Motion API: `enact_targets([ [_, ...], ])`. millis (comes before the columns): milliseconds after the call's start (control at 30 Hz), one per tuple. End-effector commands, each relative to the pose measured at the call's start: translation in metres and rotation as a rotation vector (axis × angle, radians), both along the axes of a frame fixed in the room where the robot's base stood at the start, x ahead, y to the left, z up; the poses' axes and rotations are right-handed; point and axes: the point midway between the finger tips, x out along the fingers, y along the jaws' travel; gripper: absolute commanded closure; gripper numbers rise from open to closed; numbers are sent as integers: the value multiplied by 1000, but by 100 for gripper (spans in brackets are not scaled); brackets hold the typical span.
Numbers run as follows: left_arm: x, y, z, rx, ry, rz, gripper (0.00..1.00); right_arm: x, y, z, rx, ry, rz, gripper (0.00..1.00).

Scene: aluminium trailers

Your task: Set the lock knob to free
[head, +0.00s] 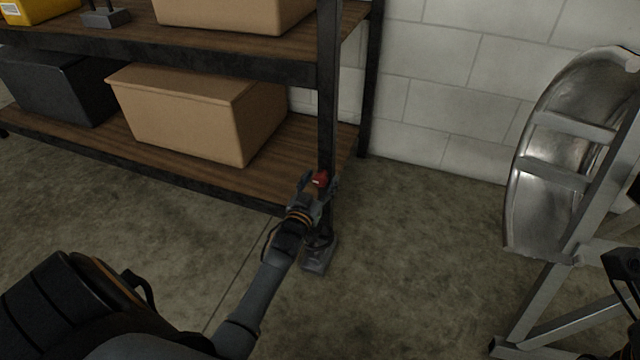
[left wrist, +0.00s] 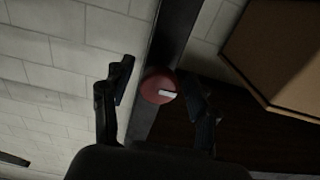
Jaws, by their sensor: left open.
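The lock knob (head: 320,179) is a small red knob on the dark front post of the shelf rack. In the left wrist view the knob (left wrist: 158,88) is round and red with a white mark that runs roughly sideways. My left gripper (head: 318,184) is open, with one finger on each side of the knob. In the left wrist view the fingers of the left gripper (left wrist: 160,92) stand apart, with a clear gap to the knob on the left side; on the right the finger is close to it, and I cannot tell whether it touches.
The shelf rack's post (head: 328,90) stands on a grey foot (head: 318,257). Cardboard boxes (head: 190,115) and a dark bin (head: 62,88) sit on the shelves. An aluminium trailer frame with a fender (head: 550,150) stands at the right. The floor between is clear.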

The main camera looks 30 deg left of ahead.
Motion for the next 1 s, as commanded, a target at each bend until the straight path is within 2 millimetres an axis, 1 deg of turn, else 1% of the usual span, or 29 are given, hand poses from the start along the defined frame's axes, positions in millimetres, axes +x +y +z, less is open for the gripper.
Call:
enact_targets([
  [200, 0, 0, 0, 0, 0, 0, 41, 0, 0, 0, 0, -1, 0, 21],
  [233, 0, 0, 0, 0, 0, 0, 43, 0, 0, 0, 0, -1, 0, 21],
  [267, 0, 0, 0, 0, 0, 0, 49, 0, 0, 0, 0, -1, 0, 21],
  [300, 0, 0, 0, 0, 0, 0, 57, 0, 0, 0, 0, -1, 0, 21],
  [367, 0, 0, 0, 0, 0, 0, 70, 0, 0, 0, 0, -1, 0, 21],
  [400, 0, 0, 0, 0, 0, 0, 78, 0, 0, 0, -1, -1, 0, 21],
  [500, 0, 0, 0, 0, 0, 0, 95, 0, 0, 0, -1, -1, 0, 21],
  [767, 0, 0, 1, 20, 5, 0, 95, -1, 0, 2, 1, -3, 0, 21],
  [1000, 0, 0, 2, 129, 31, 0, 95, -1, -1, 3, 5, 12, 2, 21],
])
